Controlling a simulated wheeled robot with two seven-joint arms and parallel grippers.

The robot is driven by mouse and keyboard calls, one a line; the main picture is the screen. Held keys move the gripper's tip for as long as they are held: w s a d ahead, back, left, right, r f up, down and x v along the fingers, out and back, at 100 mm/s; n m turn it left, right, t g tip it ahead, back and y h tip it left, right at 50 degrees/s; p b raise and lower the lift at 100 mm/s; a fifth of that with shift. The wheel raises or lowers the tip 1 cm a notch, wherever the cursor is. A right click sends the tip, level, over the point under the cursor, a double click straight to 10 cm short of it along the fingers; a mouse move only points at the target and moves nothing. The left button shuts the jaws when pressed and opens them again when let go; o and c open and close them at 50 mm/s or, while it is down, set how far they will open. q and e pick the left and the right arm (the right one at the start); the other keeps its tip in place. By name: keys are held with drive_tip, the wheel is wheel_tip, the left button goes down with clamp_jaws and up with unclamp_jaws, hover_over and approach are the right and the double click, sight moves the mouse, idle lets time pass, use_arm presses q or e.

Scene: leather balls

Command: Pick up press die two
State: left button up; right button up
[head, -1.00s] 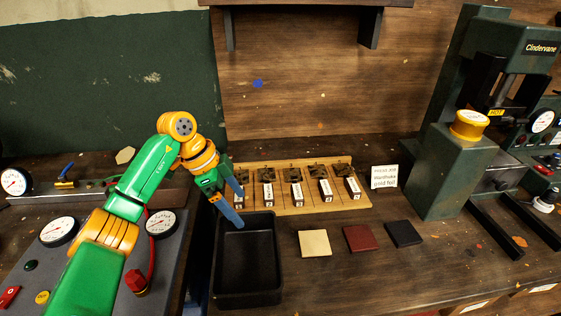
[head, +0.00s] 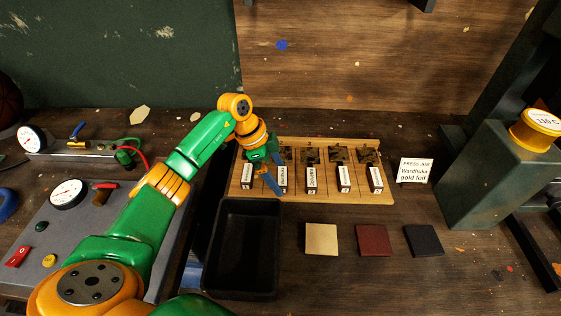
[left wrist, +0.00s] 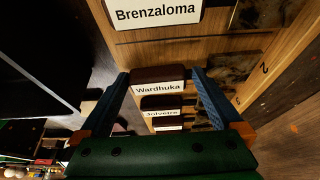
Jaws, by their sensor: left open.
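Several dark dies with white name labels stand in a row on a wooden rack (head: 330,197). The second from the left (head: 282,178) is partly hidden by my left gripper (head: 275,172) in the head view. In the left wrist view the die labelled Wardhuka (left wrist: 160,82) lies between the blue fingers of my open left gripper (left wrist: 165,105), beside a "2" marked on the rack. I cannot tell whether the fingers touch it. The Brenzaloma die (left wrist: 158,14) is at the top edge, the Jolvetre die (left wrist: 162,106) beyond. My right gripper is not in view.
A black tray (head: 212,235) stands in front of the rack's left end. Tan (head: 321,239), maroon (head: 373,240) and black (head: 423,240) squares lie to its right. A card (head: 415,171) reads Wardhuka gold foil.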

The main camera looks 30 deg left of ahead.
use_arm(q)
drive_tip(key=shift+w+f, duration=0.15)
drive_tip(key=shift+w, duration=0.15)
drive_tip(key=shift+c, duration=1)
drive_tip(key=c, duration=0.4)
drive_tip(key=shift+s+a, duration=0.1)
drive_tip(key=c, duration=0.3)
drive_tip(key=shift+r, duration=0.3)
drive_tip(key=shift+c, duration=0.2)
